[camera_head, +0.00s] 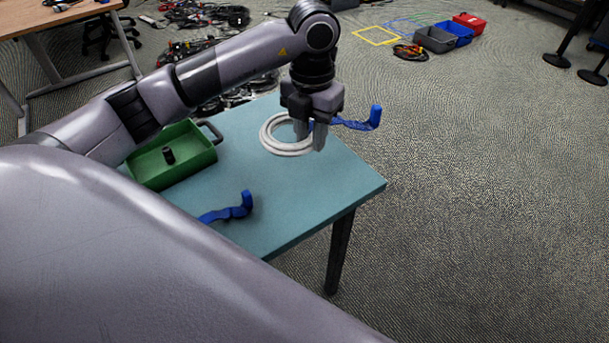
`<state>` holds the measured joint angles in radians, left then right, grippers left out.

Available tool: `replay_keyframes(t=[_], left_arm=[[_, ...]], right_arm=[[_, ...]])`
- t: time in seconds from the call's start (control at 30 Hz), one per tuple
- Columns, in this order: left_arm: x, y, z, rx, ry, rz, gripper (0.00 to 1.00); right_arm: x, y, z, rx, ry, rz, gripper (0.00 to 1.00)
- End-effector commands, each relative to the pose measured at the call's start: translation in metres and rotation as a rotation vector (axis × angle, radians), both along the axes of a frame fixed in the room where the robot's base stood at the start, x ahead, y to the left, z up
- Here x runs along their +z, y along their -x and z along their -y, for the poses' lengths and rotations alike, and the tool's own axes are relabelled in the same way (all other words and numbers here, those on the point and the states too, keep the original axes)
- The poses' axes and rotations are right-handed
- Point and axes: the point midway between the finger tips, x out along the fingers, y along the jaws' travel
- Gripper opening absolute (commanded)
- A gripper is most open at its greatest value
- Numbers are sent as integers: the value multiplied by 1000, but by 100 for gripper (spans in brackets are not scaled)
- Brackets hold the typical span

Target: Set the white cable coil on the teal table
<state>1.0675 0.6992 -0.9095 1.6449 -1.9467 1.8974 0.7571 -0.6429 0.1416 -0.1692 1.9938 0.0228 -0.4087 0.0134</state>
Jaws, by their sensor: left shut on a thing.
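The white cable coil (268,140) is a flat ring at the far side of the teal table (310,198). I cannot tell whether it touches the tabletop or is held just above it. My left gripper (310,138) points down over the coil's right side, with its fingers shut on the coil there. The fingers hide that part of the ring. My right gripper is not in view.
A green tray (187,152) with a black item in it stands at the table's left. A blue item (240,207) lies near the front edge. Another blue item (362,122) shows just right of my gripper. The table's right part is clear.

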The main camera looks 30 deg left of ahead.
Motion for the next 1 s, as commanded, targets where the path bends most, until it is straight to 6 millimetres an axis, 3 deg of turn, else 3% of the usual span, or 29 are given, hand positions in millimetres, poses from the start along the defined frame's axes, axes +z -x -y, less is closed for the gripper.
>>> replay_keyframes(t=[0.1,0.3,0.57,0.8,1.0], left_arm=[[-34,1,0,0,0,-4,0],[-75,0,0,-1,1,-1,0],[-96,0,0,-1,0,0,0],[-129,0,0,-1,0,0,0],[-131,-1,0,-1,0,3,0]], right_arm=[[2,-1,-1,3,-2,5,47],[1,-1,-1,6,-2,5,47],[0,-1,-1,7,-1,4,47],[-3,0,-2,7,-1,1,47],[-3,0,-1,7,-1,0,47]])
